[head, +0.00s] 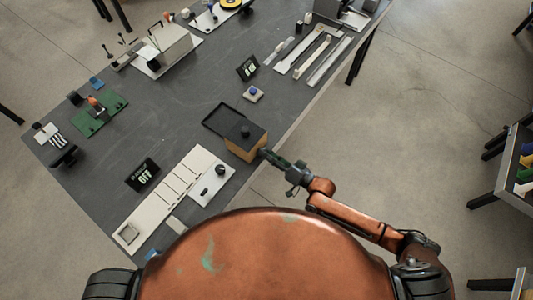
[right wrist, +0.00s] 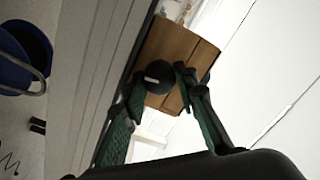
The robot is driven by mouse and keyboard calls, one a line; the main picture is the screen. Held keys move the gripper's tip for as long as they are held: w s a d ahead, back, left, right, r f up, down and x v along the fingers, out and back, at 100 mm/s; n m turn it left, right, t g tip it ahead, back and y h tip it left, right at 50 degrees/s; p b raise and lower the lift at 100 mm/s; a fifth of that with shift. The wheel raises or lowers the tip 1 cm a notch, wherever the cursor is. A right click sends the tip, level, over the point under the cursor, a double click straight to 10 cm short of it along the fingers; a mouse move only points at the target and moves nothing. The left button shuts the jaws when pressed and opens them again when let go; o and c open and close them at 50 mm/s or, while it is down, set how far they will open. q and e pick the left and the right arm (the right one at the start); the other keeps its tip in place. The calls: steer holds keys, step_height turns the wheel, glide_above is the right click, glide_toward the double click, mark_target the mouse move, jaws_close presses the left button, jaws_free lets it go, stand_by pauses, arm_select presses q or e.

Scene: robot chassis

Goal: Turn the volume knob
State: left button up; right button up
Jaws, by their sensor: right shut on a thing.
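A wooden box (head: 243,149) with a dark top stands near the table's front edge. In the right wrist view the box's brown face (right wrist: 178,48) carries a round black knob (right wrist: 157,76) with a short white mark. My right gripper (head: 265,153) reaches the box from the right. In the right wrist view its green-and-black fingers (right wrist: 160,85) are on either side of the knob, shut on it. My left gripper is not in view.
A dark open tray (head: 219,117) adjoins the box. A pale slider panel (head: 168,198) and a black display reading OFF (head: 143,175) lie to the left. A small block with a blue button (head: 253,94) is behind. Bare grey table (head: 180,105) lies left of the tray.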

steer(key=shift+m, duration=0.6)
steer(key=o, duration=1.1)
steer(key=shift+o, duration=0.2)
steer(key=shift+f, duration=0.1)
steer(key=v, duration=0.8)
